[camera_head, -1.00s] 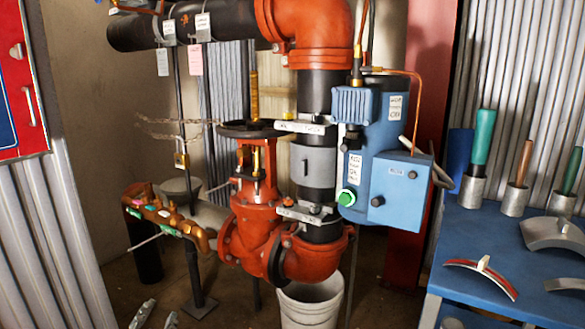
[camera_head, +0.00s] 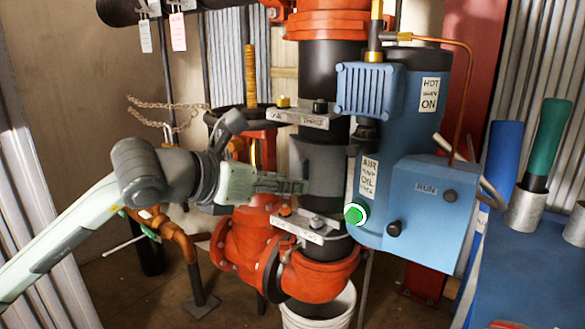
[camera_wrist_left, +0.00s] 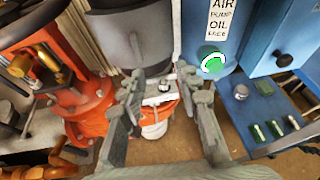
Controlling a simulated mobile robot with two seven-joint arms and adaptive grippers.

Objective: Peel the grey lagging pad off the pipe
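The grey lagging pad (camera_head: 322,165) is wrapped around the black vertical pipe (camera_head: 325,80), between two metal clamp bars. Its left part is close behind my left gripper (camera_head: 292,184), which reaches in from the left with its fingers at the pad's lower left. In the left wrist view the gripper (camera_wrist_left: 160,80) shows its two fingers apart, with nothing between them. The grey pad (camera_wrist_left: 125,35) lies beyond the fingertips there. I cannot tell whether a finger touches it. My right gripper is in neither current view.
A blue pump box (camera_head: 415,205) with a green button (camera_head: 355,213) stands close right of the pad. The lower clamp bar (camera_head: 300,225) and red valve (camera_head: 245,245) are just below. A white bucket (camera_head: 318,308) stands underneath. A blue bench (camera_head: 530,270) is at right.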

